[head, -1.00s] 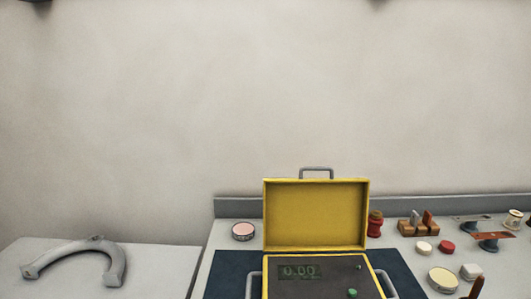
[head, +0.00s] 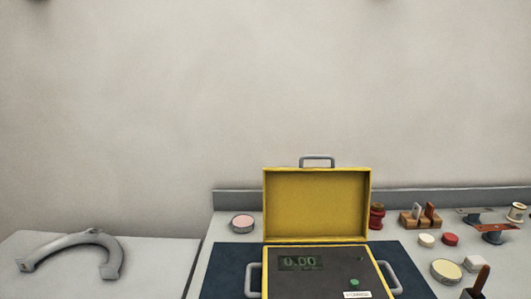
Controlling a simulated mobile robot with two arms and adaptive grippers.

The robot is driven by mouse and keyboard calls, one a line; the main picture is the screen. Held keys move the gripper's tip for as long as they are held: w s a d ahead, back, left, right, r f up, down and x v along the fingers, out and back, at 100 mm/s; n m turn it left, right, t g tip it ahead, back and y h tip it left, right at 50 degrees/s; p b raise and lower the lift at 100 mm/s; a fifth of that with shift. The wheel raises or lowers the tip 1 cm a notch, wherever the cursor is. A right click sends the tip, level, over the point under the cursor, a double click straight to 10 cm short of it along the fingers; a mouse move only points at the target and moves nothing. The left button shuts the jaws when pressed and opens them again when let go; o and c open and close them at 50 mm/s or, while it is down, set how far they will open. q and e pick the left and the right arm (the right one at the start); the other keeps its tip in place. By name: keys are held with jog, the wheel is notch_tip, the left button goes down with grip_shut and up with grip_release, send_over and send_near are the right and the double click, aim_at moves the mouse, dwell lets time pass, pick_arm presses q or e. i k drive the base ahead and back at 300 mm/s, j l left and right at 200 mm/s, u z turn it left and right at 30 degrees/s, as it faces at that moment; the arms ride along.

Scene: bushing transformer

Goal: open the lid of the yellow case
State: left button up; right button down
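The yellow case (head: 266,270) stands on a dark blue mat (head: 230,262) on the bench. Its lid (head: 316,205) stands upright at the back, with its yellow inside facing me and a grey handle (head: 317,158) on its top edge. The dark panel (head: 335,275) inside the case shows a display reading 0.00 and a green knob. Grey handles sit on the case's left (head: 253,280) and right (head: 390,278) sides. The front of the case is cut off by the bottom edge. Neither of my grippers shows; small dark shapes at the top edge are too cut off to tell.
A grey curved part (head: 75,243) lies on the left table (head: 160,262), with a gap before the bench. A pink-topped round tin (head: 242,224) is left of the lid. Several small items, including a wooden block holder (head: 420,221) and a cream-topped tin (head: 446,271), crowd the right.

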aim_at(301, 204)
jog(key=i+l+u, duration=0.1)
jog(key=l, duration=0.35)
jog(key=i+l+u, duration=0.15)
jog(key=l, duration=0.3)
jog(key=l+u, duration=0.1)
jog(key=l, duration=0.4)
jog(key=i, duration=0.05)
